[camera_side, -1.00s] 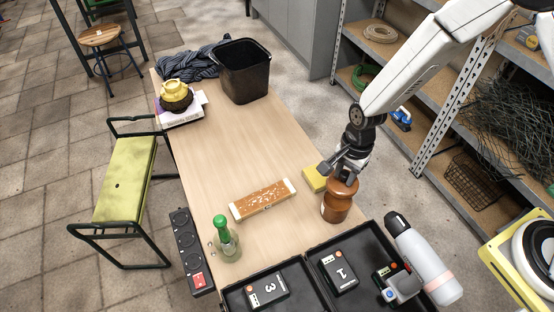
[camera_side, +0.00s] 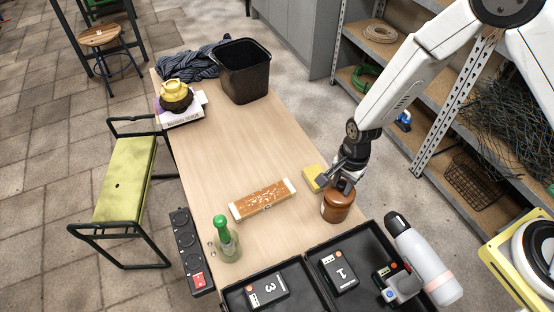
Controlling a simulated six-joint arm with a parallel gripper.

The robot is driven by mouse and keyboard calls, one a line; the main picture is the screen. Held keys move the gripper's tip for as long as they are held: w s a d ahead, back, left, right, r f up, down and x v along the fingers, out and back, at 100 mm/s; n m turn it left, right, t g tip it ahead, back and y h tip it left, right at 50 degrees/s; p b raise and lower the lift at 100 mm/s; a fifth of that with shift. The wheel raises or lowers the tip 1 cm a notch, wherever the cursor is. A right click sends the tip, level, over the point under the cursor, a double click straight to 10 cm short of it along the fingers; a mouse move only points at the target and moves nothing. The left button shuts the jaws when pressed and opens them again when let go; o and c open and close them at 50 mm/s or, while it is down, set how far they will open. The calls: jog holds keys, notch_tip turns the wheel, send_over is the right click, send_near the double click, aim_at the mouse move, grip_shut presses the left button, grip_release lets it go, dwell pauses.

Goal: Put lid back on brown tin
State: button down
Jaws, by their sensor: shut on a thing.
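The brown tin (camera_side: 335,211) stands upright near the right edge of the table, just behind the black tray. Its brown lid (camera_side: 341,191) is at the top of the tin, under my gripper. My gripper (camera_side: 340,182) points down and is shut on the lid. The fingers and arm hide part of the lid, so I cannot tell whether it sits fully flat on the rim.
A yellow sponge (camera_side: 313,178) lies just left of my gripper.

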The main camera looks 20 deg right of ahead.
aim_at(340, 191)
jog(key=shift+f, duration=1.45)
jog(key=shift+f, duration=0.2)
dwell(1.3)
grip_release()
dwell(0.4)
jog(key=shift+r, duration=0.15)
jog(key=shift+r, duration=3.35)
grip_shut()
